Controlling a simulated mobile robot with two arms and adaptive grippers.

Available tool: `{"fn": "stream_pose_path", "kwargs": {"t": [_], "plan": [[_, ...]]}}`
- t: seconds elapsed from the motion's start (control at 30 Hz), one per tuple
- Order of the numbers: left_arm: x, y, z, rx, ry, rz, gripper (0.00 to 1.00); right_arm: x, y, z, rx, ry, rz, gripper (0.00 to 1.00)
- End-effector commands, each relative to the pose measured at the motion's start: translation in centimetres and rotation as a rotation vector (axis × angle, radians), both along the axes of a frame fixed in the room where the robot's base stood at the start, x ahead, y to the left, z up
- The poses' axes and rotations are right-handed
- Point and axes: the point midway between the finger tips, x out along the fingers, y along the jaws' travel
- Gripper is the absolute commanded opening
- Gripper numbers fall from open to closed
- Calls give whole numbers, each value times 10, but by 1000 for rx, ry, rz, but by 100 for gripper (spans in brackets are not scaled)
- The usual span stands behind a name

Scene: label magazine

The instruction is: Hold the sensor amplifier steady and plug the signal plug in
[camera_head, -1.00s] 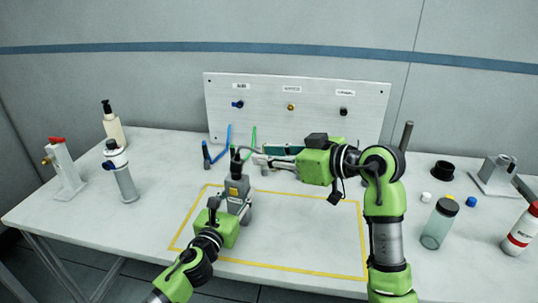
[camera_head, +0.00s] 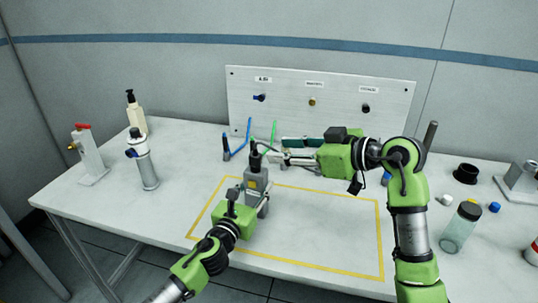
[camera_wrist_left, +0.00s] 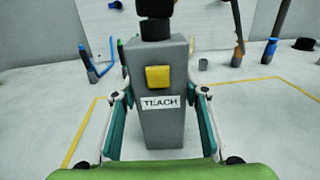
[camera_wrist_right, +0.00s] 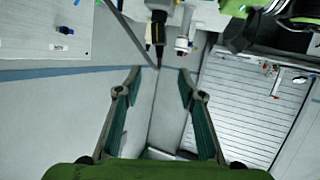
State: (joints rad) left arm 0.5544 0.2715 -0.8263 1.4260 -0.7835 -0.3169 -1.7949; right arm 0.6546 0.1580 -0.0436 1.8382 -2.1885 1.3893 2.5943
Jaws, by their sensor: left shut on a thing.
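The grey sensor amplifier (camera_head: 256,180) stands upright inside the yellow outline; the left wrist view shows its yellow square and TEACH label (camera_wrist_left: 161,104). My left gripper (camera_head: 250,196) is shut on it, one finger along each side. A black plug-like piece (camera_head: 255,146) is on top, and also shows in the left wrist view (camera_wrist_left: 155,27); I cannot tell how far it is seated. My right gripper (camera_head: 276,157) is just right of this piece. In the right wrist view its fingers (camera_wrist_right: 159,76) are apart with nothing between them, the black piece (camera_wrist_right: 158,28) beyond their tips.
A panel (camera_head: 320,117) with labelled ports stands behind. A valve stand (camera_head: 90,155), pump bottle (camera_head: 137,112) and canister (camera_head: 145,165) stand left; a clear jar (camera_head: 461,228) stands right. The outlined area's right part is clear.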

Motion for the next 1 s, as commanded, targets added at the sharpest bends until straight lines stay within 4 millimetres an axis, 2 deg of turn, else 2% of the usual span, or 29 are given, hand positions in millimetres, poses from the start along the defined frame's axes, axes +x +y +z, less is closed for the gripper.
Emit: {"fn": "stream_pose_path", "kwargs": {"t": [0.2,0.4,0.73,1.0], "plan": [[0,0,0,0,0,1,12,7,-11,-10,-98,-50,160,36],[0,0,0,0,0,1,12,11,-19,-15,-120,-69,221,36],[0,0,0,0,0,0,12,35,23,-34,-117,-72,229,36],[0,0,0,0,1,1,12,46,40,-42,-119,-71,228,36]]}}
